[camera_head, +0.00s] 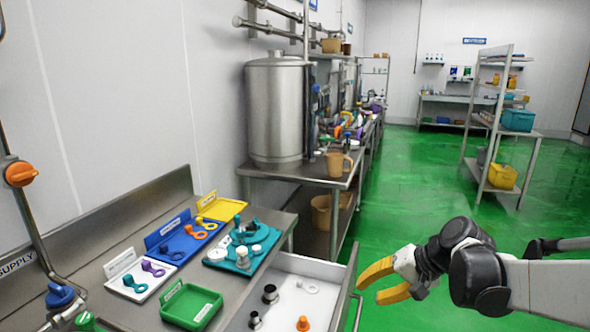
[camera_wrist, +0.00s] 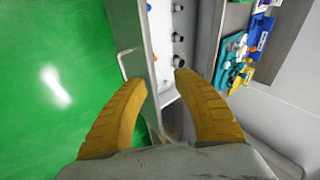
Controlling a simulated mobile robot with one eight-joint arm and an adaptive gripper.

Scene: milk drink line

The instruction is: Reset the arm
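My arm reaches in from the right in the head view. My gripper (camera_head: 362,287) has two yellow fingers, spread apart with nothing between them. It hangs over the green floor, just right of the open drawer (camera_head: 342,272). In the wrist view my gripper (camera_wrist: 162,78) also shows both fingertips well apart. The white drawer (camera_wrist: 153,25) lies beyond the fingertips there, with several dark fittings along it.
The steel counter (camera_head: 120,230) at left holds a white tray (camera_head: 138,292), a blue tray (camera_head: 181,255), a yellow tray (camera_head: 236,207), a green tray (camera_head: 192,307) and a teal tray (camera_head: 216,261). A steel tank (camera_head: 278,110) stands behind. The green floor (camera_head: 400,190) is clear.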

